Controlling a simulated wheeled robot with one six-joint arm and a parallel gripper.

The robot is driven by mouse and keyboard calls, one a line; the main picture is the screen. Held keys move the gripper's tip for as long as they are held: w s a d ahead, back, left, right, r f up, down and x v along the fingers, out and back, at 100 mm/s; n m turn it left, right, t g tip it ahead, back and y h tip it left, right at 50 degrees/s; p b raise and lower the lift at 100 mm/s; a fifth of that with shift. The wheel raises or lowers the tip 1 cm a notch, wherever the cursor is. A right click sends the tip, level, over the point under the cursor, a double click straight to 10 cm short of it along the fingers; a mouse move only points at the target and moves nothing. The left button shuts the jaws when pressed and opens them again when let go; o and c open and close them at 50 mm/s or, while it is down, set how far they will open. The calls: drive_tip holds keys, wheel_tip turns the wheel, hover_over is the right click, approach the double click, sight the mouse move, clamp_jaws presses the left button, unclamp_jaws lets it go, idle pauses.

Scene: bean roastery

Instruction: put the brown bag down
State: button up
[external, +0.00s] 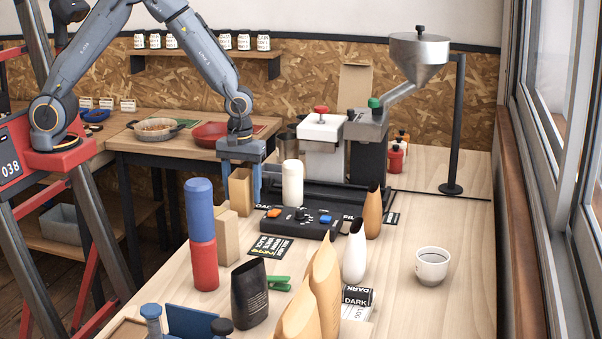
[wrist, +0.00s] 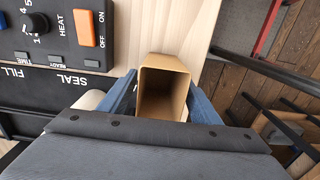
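The brown bag (external: 240,190) is an upright, open-topped, box-shaped paper bag. In the wrist view the bag (wrist: 162,92) sits between my two blue fingers, and its inside looks empty. My gripper (external: 242,180) points down, with a finger at each side of the bag; in the wrist view my gripper (wrist: 165,85) appears shut on it. The bag is by the left edge of the wooden table (external: 190,265). I cannot tell whether its base touches the table.
A similar brown box (external: 228,237) and a blue-and-red cylinder (external: 202,235) stand in front. A white cylinder (external: 292,183) and the sealer panel (external: 300,222) are to the right. Open table surrounds the white mug (external: 432,266). Floor (wrist: 235,75) shows beyond the edge.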

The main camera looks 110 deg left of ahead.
drive_tip(key=shift+r, duration=0.1)
drive_tip(key=shift+r, duration=0.65)
wheel_tip(320, 180, up, 11)
drive_tip(key=b, duration=0.3)
drive_tip(key=s+d+f+m, duration=0.3)
drive_tip(key=s+d+m, duration=0.4)
drive_tip(key=d+m, duration=0.2)
drive_tip(key=s+d+f+m+t, duration=0.1)
drive_tip(key=s+d+f+m, duration=0.3)
drive_tip(key=s+d+m, duration=0.4)
drive_tip(key=shift+d+f+m, duration=0.15)
drive_tip(key=shift+d+m, duration=0.25)
drive_tip(key=shift+m, duration=0.1)
